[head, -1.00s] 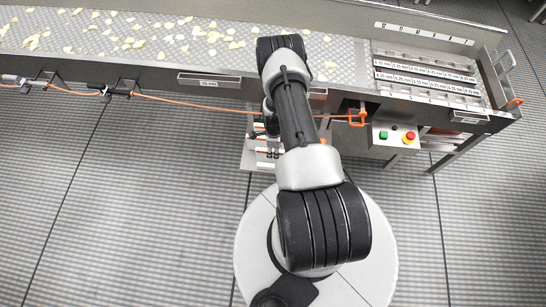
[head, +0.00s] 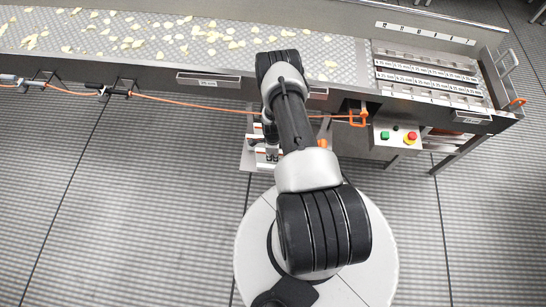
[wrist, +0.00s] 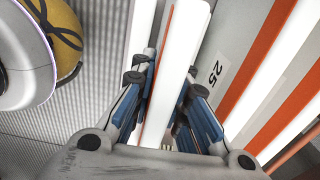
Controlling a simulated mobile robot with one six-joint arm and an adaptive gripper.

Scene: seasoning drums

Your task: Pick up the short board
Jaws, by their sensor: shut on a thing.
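In the wrist view my gripper (wrist: 166,110) is shut on a long white board (wrist: 181,55) with an orange strip along its left edge. In the head view my arm covers the gripper, and the held board cannot be made out clearly there.
A rack (head: 250,157) stands under the conveyor's (head: 150,62) front edge. In the wrist view, a "25" label (wrist: 215,72) and more white and orange pieces (wrist: 275,75) are close on the right. An orange cord (head: 200,104) runs along the conveyor. A button box (head: 398,136) is to the right.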

